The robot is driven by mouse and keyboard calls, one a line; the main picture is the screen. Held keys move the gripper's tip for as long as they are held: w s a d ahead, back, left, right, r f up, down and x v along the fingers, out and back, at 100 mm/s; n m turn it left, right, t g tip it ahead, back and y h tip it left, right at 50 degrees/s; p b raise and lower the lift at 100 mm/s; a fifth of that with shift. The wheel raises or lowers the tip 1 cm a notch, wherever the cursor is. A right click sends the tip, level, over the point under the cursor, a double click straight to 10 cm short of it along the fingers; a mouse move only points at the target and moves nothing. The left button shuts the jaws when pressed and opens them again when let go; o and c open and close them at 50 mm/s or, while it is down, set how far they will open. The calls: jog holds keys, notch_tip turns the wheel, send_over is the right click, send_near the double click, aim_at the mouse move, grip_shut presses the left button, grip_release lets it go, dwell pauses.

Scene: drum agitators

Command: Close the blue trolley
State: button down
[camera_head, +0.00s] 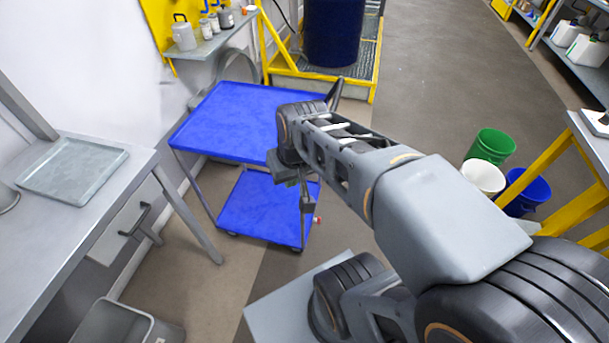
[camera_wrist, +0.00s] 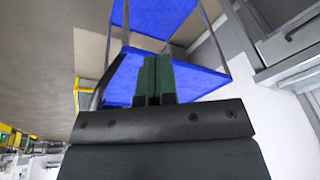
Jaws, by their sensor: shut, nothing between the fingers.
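The blue trolley (camera_head: 225,118) stands left of centre in the head view. It has a flat blue top tray, a blue lower shelf (camera_head: 262,208), thin grey legs and a dark handle (camera_head: 335,94) at its right end. I see no door or drawer on it. In the wrist view its blue surfaces (camera_wrist: 201,82) lie behind my fingers. My gripper (camera_wrist: 155,78) is shut and empty, its dark green fingers together. In the head view my arm reaches over the trolley's right front corner and hides part of it. I cannot tell whether the fingers touch it.
A grey table (camera_head: 75,225) with a tray (camera_head: 73,170) and a handled drawer (camera_head: 125,222) stands left. Green (camera_head: 492,146), white (camera_head: 483,178) and blue (camera_head: 525,191) buckets stand right. A dark blue drum (camera_head: 333,35) stands behind on a yellow-edged platform. Floor between platform and buckets is clear.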

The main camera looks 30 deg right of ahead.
jog(key=w+d+f+m+t+y+b, duration=0.1)
jog(key=w+d+f+m+y+b, duration=0.25)
jog(key=d+f+b, duration=0.75)
jog(key=w+d+f+m+t+y+b, duration=0.15)
jog(key=w+d+f+y+b, duration=0.4)
jog(key=d, duration=0.75)
jog(key=w+a+f+h+b, duration=0.1)
jog(key=w+a+f+b, duration=0.3)
jog(key=a+f, duration=0.5)
jog(key=shift+w+a+f+m+h, duration=0.2)
jog(key=shift+m+h, duration=0.1)
jog(key=shift+h, duration=0.1)
